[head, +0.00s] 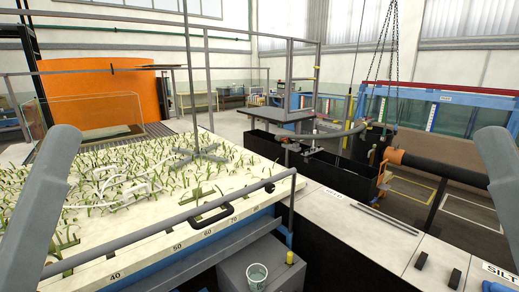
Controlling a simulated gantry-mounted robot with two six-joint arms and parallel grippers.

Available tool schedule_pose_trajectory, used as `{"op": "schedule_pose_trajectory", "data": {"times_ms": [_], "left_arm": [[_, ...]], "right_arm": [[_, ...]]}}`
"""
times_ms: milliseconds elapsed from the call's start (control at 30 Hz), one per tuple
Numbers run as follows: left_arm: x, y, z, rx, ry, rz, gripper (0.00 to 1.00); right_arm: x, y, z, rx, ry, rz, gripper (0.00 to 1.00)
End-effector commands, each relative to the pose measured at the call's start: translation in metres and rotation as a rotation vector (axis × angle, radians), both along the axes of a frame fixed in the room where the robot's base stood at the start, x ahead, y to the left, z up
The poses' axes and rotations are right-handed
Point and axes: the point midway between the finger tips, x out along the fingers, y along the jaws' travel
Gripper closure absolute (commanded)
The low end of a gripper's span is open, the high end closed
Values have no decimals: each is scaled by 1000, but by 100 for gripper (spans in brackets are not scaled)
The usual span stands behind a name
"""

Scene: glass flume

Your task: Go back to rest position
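Only grey links of my two arms show, one at the left edge and one at the right edge of the head view. Both slope up and inward from the lower picture edge. Neither gripper is in view, so I cannot see whether they are open, shut or holding anything.
A long sand bed (140,247) with green plant strips and a numbered edge fills the left. A grey rail (170,222) runs along its near side, with a black handle (211,212) below. A pale counter (375,235) lies right.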

Motion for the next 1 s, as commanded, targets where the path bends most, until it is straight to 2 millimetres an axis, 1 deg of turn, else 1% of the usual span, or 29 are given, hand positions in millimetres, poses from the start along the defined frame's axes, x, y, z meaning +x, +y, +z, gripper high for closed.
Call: {"op": "schedule_pose_trajectory", "data": {"times_ms": [33, 167, 200, 267, 300, 367, 400, 500, 533, 600, 700, 800, 1000], "left_arm": [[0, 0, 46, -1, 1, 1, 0], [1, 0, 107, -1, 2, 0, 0], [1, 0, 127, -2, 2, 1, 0], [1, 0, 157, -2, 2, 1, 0], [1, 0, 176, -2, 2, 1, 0], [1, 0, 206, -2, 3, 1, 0], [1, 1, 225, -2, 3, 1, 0], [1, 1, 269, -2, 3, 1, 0], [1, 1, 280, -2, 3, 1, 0], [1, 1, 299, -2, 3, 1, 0], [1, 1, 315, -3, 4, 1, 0], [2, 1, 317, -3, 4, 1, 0], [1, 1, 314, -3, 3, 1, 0]], "right_arm": [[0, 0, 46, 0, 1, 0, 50], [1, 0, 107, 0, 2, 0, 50], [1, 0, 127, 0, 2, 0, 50], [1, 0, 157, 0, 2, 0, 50], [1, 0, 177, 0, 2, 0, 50], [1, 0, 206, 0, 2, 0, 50], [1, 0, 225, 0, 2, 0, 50], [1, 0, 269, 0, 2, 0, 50], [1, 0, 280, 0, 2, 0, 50], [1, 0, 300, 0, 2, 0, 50], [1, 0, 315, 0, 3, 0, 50], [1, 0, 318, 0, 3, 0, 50], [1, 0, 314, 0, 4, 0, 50]]}}
